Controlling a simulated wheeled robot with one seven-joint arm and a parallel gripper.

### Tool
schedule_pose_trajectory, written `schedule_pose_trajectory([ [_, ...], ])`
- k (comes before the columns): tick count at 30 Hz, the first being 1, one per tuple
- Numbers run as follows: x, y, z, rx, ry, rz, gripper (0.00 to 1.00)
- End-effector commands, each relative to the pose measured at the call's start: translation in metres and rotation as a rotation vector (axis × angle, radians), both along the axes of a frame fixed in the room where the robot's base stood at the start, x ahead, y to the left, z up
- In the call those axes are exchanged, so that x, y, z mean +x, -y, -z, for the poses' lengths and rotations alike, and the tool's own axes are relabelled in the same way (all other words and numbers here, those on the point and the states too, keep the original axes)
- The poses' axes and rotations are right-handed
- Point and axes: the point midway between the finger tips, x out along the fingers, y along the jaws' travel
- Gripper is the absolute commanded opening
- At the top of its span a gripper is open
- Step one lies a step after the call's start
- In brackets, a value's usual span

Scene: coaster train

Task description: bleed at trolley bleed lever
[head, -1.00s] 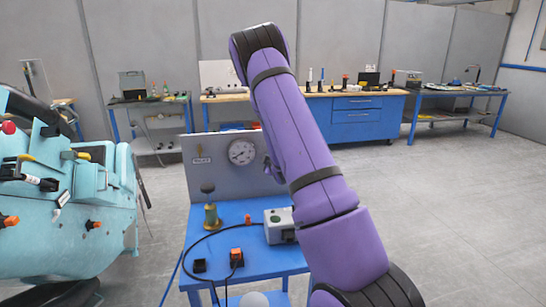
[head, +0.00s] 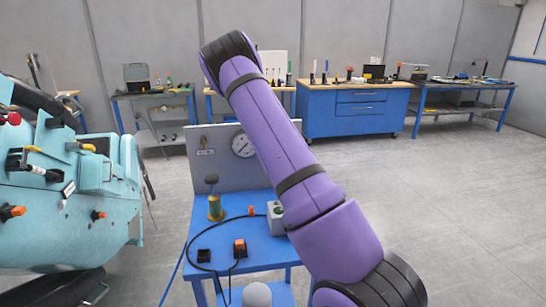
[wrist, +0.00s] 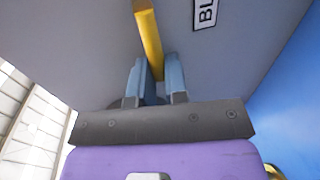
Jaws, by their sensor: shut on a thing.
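In the head view the blue trolley (head: 225,258) carries an upright grey panel (head: 203,172). My purple arm covers the panel's right part, hiding my gripper and the gripped lever there.
A gauge (head: 244,145) sits on the panel, partly behind my arm. A brass fitting (head: 215,207), a grey box (head: 275,217) and a cable with an orange-black switch (head: 239,248) are on the trolley. A turquoise machine (head: 75,215) stands left. The floor at right is clear.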

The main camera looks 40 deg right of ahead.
Motion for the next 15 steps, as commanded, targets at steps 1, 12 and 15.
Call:
schedule_pose_trajectory([
  [1,-0.0005,-0.0003,0.0012,0.001,-0.003,0.0,0.0],
  [12,-0.0005,-0.0003,0.001,0.002,-0.003,0.0,0.39],
  [15,-0.0004,-0.0002,0.0008,0.002,-0.001,0.0,0.39],
])
